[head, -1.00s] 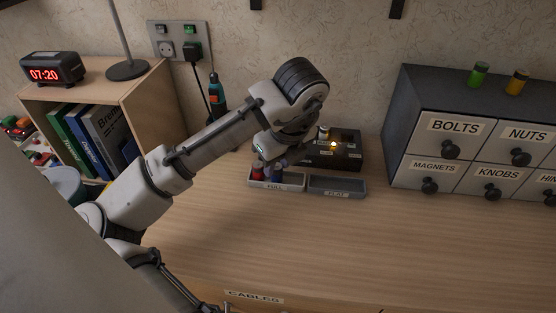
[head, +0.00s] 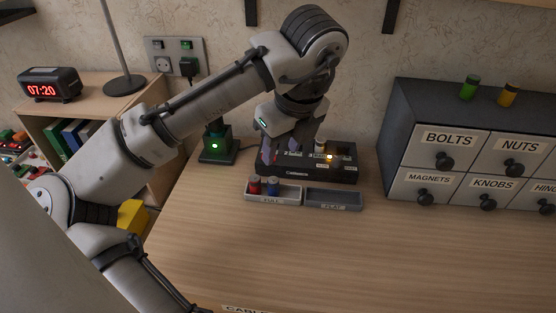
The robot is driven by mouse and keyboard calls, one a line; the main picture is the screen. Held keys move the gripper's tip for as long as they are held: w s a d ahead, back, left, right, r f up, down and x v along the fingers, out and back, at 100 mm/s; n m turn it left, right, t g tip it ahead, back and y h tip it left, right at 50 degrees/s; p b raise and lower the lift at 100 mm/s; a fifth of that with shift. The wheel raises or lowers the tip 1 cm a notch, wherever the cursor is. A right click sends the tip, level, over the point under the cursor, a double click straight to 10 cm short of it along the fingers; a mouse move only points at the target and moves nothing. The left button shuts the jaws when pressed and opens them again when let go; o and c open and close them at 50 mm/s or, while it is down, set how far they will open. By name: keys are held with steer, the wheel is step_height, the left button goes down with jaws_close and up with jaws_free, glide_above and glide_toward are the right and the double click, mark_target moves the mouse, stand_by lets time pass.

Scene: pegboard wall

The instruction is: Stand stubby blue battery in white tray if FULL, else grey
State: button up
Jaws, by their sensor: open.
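A blue battery (head: 272,186) stands upright in the white tray (head: 273,201), labelled FULL, beside a red battery (head: 255,185). The grey tray (head: 334,205), labelled FLAT, sits to its right and is empty. My gripper (head: 284,158) is open above and behind the white tray, apart from the blue battery, in front of the dark tester box (head: 325,174). A yellow light (head: 329,157) glows on the tester, near a pale battery-like item (head: 319,146). My gripper hides the tester's left part.
A drawer cabinet (head: 470,150) stands at the right with a green battery (head: 468,88) and a yellow one (head: 507,95) on top. A charger base with a green light (head: 216,146) stands behind, left.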

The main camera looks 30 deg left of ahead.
steer(key=shift+v, duration=1.15)
